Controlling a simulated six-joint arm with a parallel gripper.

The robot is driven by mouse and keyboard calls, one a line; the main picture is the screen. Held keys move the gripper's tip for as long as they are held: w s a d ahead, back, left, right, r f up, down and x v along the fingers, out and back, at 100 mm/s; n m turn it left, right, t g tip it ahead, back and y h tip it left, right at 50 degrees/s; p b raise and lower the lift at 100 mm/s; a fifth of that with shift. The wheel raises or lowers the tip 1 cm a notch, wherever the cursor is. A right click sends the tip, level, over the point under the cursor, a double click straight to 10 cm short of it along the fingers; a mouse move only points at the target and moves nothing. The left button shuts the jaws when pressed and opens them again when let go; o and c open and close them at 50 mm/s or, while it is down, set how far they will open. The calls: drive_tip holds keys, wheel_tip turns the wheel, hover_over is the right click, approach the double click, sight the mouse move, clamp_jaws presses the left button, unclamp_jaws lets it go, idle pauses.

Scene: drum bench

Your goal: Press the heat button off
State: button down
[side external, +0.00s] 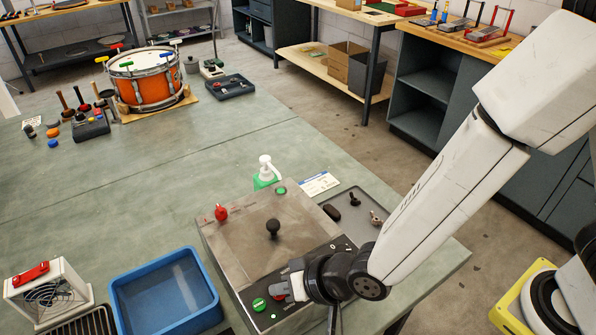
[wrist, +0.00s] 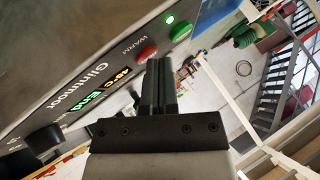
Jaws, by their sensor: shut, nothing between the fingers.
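The control panel is on the front of a metal heating press (side external: 262,235). In the wrist view it carries a red button (wrist: 147,52) and a green button (wrist: 181,29), with a lit green lamp (wrist: 170,18) near them. A lettering like "WARM" is beside the red button. An amber and green display (wrist: 110,83) seems to read "48°C End". My gripper (wrist: 159,66) is shut and empty, its fingertips right by the red button; I cannot tell whether they touch it. In the side view my gripper (side external: 283,291) is at the panel beside the green button (side external: 259,304), hiding part of it.
A black knob (wrist: 44,140) is farther along the panel. A blue tray (side external: 165,292) and a white fan box (side external: 48,287) stand left of the press. A soap bottle (side external: 266,172) and a grey tray (side external: 358,214) are behind and right. A drum (side external: 146,80) is far back.

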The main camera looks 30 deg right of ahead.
drive_tip(key=shift+r, duration=0.55)
drive_tip(key=shift+r, duration=0.1)
drive_tip(key=shift+r, duration=2.9)
drive_tip(key=shift+d, duration=0.1)
drive_tip(key=shift+g+h, duration=0.3)
drive_tip(key=shift+h, duration=0.3)
drive_tip(key=d, duration=0.2)
drive_tip(key=w+d, duration=0.1)
drive_tip(key=d, duration=0.1)
drive_tip(key=w+d, duration=0.1)
drive_tip(key=d, duration=0.1)
drive_tip(key=shift+w+d+f, duration=0.25)
drive_tip(key=shift+d+f, duration=0.05)
drive_tip(key=shift+d, duration=0.05)
drive_tip(key=shift+n+g+h, duration=0.5)
drive_tip(key=shift+h, duration=0.2)
drive_tip(key=d, duration=0.8)
drive_tip(key=shift+w+f, duration=0.3)
drive_tip(key=shift+f, duration=0.05)
drive_tip(key=s+d+f+g+h, duration=0.1)
drive_tip(key=s+d, duration=0.4)
drive_tip(key=d, duration=1.1)
drive_tip(key=shift+f+n+g+h, duration=0.15)
drive_tip(key=shift+n+g+h, duration=0.25)
drive_tip(key=shift+g+h, duration=0.6)
